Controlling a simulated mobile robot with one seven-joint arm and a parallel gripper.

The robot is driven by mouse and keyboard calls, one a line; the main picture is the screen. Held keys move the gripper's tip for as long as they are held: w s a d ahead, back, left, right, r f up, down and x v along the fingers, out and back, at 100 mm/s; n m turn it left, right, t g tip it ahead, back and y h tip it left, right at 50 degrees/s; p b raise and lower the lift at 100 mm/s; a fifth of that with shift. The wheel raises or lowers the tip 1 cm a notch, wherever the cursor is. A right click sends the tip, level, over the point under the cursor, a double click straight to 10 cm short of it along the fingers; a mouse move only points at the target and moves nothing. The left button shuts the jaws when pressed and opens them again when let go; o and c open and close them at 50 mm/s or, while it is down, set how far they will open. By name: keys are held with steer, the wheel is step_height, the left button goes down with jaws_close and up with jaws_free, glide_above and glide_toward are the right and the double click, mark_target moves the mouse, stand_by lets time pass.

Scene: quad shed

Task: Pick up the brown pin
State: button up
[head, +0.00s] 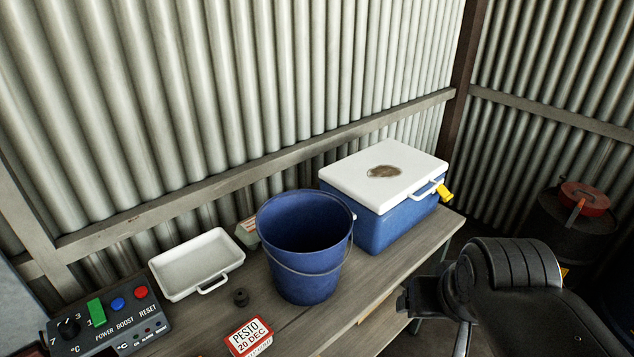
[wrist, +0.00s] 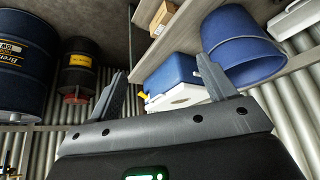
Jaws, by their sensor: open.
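I cannot make out a brown pin in either view. A flat brown patch (head: 383,171) shows on the white lid of the blue cooler (head: 385,230); I cannot tell whether it is a stain or an object. My gripper (wrist: 160,68) is open and empty in the wrist view, its two fingers spread wide. In the head view my arm is at the lower right, in front of the bench and apart from the cooler. The cooler also shows beyond the fingers in the wrist view (wrist: 172,78), with the picture turned over.
On the bench (head: 385,275) stand a blue bucket (head: 305,265), a white tray (head: 197,262), a small black knob-like piece (head: 241,297), a pesto tub (head: 250,338) and a control box (head: 110,320). Drums (wrist: 77,75) stand off the bench. Corrugated walls close the corner.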

steer(key=c, duration=0.5)
steer(key=shift+c, duration=0.2)
